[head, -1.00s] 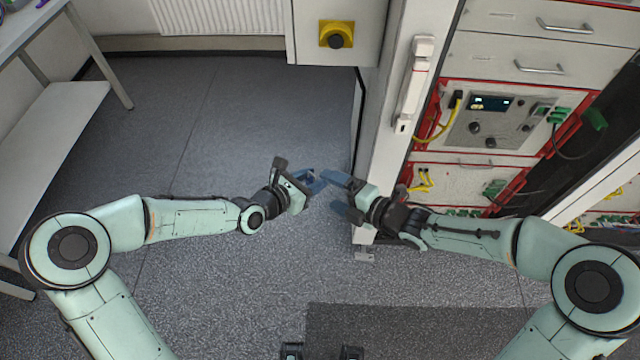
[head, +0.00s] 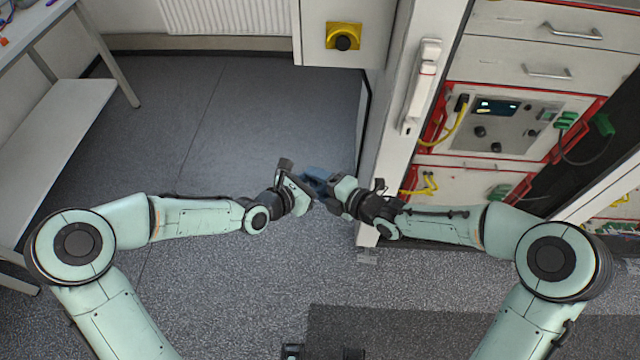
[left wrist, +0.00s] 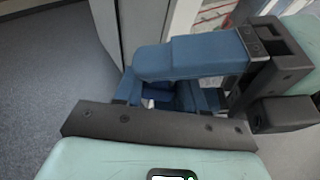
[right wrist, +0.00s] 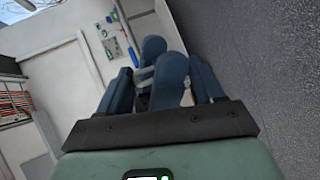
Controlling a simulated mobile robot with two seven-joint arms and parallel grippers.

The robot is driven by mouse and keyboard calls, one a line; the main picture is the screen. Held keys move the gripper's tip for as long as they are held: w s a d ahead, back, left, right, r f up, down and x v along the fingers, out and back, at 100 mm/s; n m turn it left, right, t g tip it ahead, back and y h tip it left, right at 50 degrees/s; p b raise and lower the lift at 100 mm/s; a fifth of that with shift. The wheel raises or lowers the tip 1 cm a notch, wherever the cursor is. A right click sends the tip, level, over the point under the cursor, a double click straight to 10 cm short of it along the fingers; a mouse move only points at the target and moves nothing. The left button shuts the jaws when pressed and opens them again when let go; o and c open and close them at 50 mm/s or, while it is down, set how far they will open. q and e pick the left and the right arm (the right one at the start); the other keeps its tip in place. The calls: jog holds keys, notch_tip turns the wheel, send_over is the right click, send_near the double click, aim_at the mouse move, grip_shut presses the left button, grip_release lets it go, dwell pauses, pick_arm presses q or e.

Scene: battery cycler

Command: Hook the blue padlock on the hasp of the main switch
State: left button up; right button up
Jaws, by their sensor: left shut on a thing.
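The main switch (head: 343,37), a black knob on a yellow plate, is on the light cabinet at the top; its hasp is too small to make out. My left gripper (head: 321,181) and right gripper (head: 317,188) meet tip to tip over the floor, well below the switch. The left is shut on the blue padlock, mostly hidden by the blue fingers; only a small pale piece (right wrist: 146,74) shows between them in the right wrist view. My right gripper's fingers are apart, on either side of the left's fingers; whether they touch the padlock, I cannot tell.
A white cabinet door edge with a handle (head: 421,88) stands right of the grippers. Beyond it is a rack with red-edged modules and cables (head: 500,125). A bench with a lower shelf (head: 55,135) is at left. The floor (head: 250,130) between is clear.

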pick_arm(q)
jog(key=o, duration=1.3)
pick_arm(e)
jog(key=shift+f, duration=0.1)
jog(key=shift+c, duration=0.6)
